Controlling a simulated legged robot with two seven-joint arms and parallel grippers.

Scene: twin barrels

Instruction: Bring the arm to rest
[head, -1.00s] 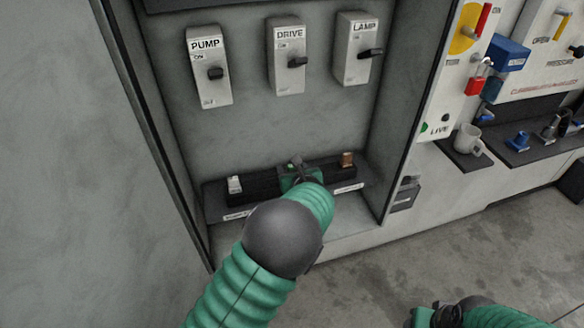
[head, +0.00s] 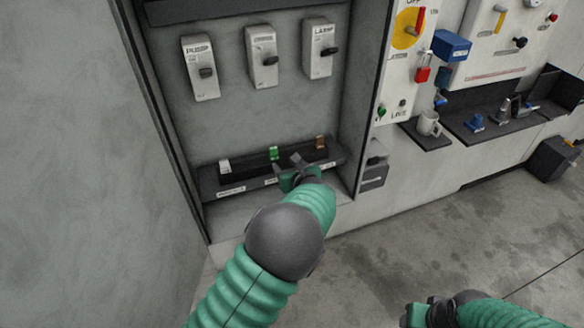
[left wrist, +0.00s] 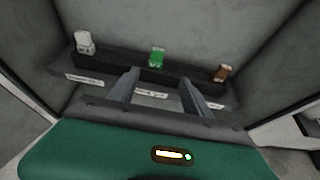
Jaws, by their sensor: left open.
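My left gripper (head: 297,170) is in front of the low black rack (head: 250,171) inside the grey cabinet. It is open, and in the left wrist view its two fingers (left wrist: 160,92) stand apart with nothing between them. A green piece (head: 273,153) stands in the rack just beyond the fingers, apart from them. A white piece (head: 224,166) is at the rack's left and a brown piece (head: 320,142) at its right. My right gripper (head: 428,315) is at the bottom edge of the head view; its fingers cannot be made out clearly.
PUMP (head: 201,68), DRIVE (head: 262,57) and LAMP (head: 319,49) switch boxes hang on the cabinet's back wall. The cabinet's right wall edge (head: 373,100) is close to the left arm. A mug (head: 428,124) stands on a dark shelf at right. Floor space before the cabinet is clear.

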